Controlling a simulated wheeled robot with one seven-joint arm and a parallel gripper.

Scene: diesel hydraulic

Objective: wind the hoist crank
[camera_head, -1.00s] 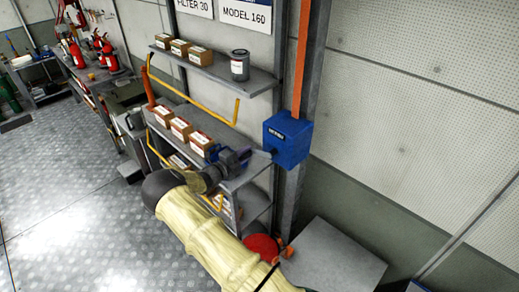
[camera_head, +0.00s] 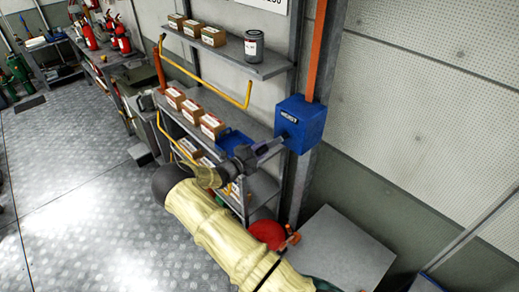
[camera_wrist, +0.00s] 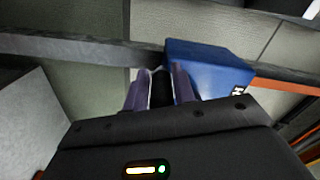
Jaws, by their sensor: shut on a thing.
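The blue hoist box (camera_head: 302,122) is fixed to the grey post beside the shelves, under an orange strip. My gripper (camera_head: 272,146) is close at the box's lower left side and points toward it. In the wrist view my gripper (camera_wrist: 160,88) has its two purple-grey fingers on either side of a dark crank grip (camera_wrist: 160,92), and it is shut on that grip. The blue hoist box (camera_wrist: 208,70) stands just beyond and right of the fingers. The rest of the crank is mostly hidden by my gripper and fingers.
Shelves with small boxes (camera_head: 212,125), a grey can (camera_head: 253,45) and a yellow rail (camera_head: 205,75) stand close left of the hoist box. A red round thing (camera_head: 266,233) and a grey panel (camera_head: 340,255) lie below. The floor at left is open.

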